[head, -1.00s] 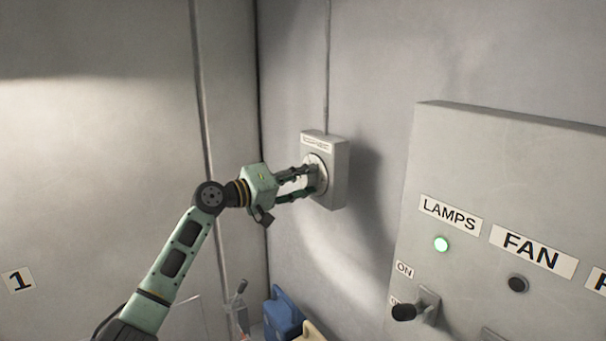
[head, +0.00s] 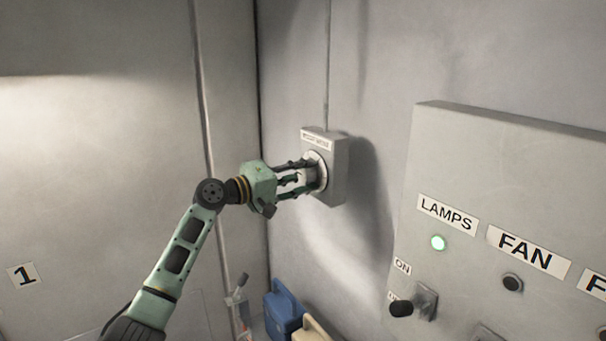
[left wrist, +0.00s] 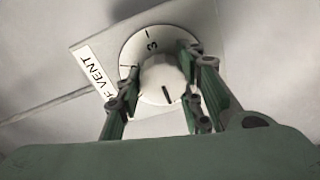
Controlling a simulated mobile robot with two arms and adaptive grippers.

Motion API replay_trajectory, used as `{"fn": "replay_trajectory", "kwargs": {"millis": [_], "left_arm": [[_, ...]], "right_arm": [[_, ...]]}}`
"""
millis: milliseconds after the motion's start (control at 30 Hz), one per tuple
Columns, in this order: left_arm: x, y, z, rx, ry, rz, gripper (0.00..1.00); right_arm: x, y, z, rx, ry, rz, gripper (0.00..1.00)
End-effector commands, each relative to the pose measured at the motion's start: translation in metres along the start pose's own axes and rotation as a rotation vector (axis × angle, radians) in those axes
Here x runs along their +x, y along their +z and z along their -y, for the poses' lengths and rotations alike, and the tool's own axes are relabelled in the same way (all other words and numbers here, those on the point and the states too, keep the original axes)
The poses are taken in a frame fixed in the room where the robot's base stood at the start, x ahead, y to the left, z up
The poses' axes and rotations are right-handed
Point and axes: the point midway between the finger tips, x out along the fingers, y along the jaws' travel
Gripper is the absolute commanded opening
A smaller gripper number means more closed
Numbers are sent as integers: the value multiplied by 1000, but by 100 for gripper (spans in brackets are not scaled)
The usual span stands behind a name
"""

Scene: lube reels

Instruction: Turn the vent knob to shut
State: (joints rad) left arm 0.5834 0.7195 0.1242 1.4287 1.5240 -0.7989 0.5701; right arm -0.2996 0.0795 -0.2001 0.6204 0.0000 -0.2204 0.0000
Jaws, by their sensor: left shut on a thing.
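The vent knob (left wrist: 162,80) is a pale round knob with a dark pointer line, on a white dial with a "3" and tick marks. Its grey box (head: 338,170) is fixed to the wall and bears a label ending in "VENT" in the left wrist view. In the head view, the dial (head: 320,160) shows partly behind my fingers. My left gripper (head: 308,178) is shut on the knob, with fingers on both sides of it in the left wrist view (left wrist: 160,88). Some dial marks are hidden by the fingers. My right gripper is not in view.
A blue container (head: 284,312) and a cream one (head: 312,330) stand below. The wall around the box is clear.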

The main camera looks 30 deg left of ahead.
Motion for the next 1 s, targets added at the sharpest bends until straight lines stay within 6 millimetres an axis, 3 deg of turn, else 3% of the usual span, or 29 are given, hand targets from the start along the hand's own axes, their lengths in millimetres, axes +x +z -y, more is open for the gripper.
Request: {"fn": "replay_trajectory", "kwargs": {"millis": [67,100,267,667,1000], "left_arm": [[-1,-4,-6,-1,13,-9,8],[-1,-4,-7,-1,13,-9,37],[-1,-3,-6,1,11,-8,50],[-7,-2,-2,1,4,-4,50],[-73,-1,0,2,1,-4,50]], "right_arm": [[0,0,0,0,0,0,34],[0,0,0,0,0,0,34],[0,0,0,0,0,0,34],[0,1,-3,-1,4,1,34],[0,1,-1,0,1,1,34]]}}
